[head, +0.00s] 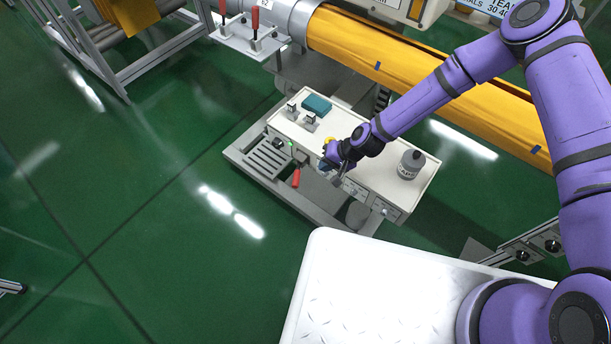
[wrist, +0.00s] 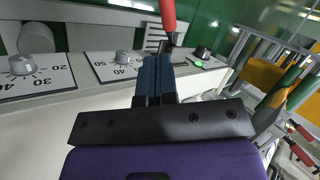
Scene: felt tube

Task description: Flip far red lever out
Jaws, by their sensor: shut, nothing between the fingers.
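My gripper (head: 334,168) is shut and empty at the front face of the cream control box (head: 350,152). In the wrist view its dark blue fingers (wrist: 157,62) are together. A red lever (head: 296,178) on the box front points down and outward, left of my gripper. In the wrist view this red lever (wrist: 168,14) lies just beyond the fingertips; I cannot tell whether they touch. Two more red levers stand upright on a plate at the upper left, one (head: 255,18) nearer and one (head: 223,9) farther. Small red handles (wrist: 303,133) show at the right of the wrist view.
The orange tube (head: 400,70) runs behind. Green floor (head: 130,220) is clear at left.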

